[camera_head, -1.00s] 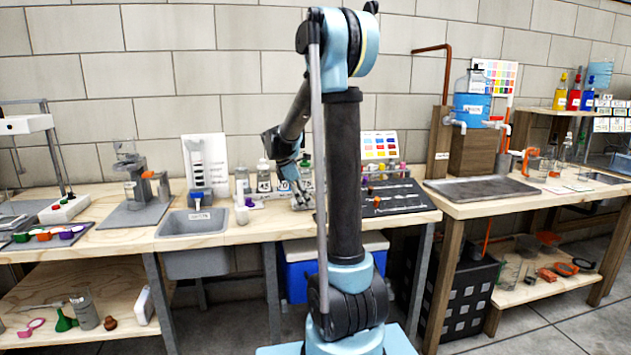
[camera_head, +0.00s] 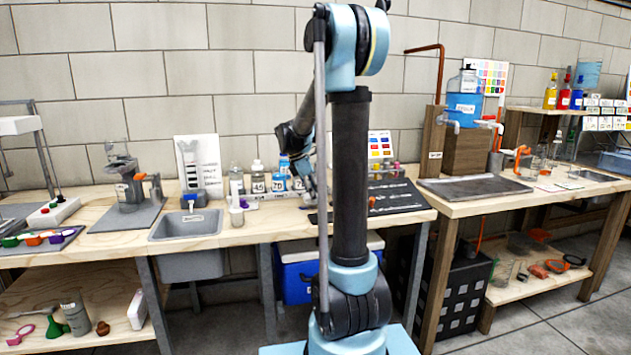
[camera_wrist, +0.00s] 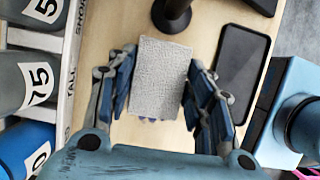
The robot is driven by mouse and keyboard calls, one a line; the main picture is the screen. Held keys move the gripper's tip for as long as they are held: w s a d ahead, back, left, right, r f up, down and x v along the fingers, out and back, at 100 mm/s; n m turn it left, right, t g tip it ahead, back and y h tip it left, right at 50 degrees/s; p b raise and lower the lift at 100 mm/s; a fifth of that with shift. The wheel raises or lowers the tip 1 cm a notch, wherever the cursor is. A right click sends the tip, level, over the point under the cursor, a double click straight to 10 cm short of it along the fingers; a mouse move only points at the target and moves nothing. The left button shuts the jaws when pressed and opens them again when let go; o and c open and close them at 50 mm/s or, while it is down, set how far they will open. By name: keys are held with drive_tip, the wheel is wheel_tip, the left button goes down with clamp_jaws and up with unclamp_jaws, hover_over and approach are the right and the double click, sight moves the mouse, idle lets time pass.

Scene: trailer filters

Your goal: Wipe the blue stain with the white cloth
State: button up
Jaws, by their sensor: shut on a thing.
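My gripper (camera_wrist: 152,98) points down over the wooden bench, its fingers on either side of a white cloth (camera_wrist: 161,75) and shut on it. The cloth looks like a flat, rough, pale grey-white rectangle. A little blue-violet (camera_wrist: 148,120) shows at the cloth's lower edge; I cannot tell whether it is the blue stain. No other stain is plain to see, and the bench under the cloth is hidden. In the head view my gripper (camera_head: 311,192) is just right of the labelled bottles, partly hidden by my arm, and the cloth cannot be made out.
Labelled bottles (camera_wrist: 38,82) stand in a white rack (camera_wrist: 72,60) close on the left. A dark round stand (camera_wrist: 171,14) is just beyond the cloth. A dark flat tray (camera_wrist: 242,72) lies to the right. A grey sink (camera_head: 186,226) is set in the bench (camera_head: 110,240) further left.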

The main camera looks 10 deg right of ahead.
drive_tip(key=shift+r, duration=2.9)
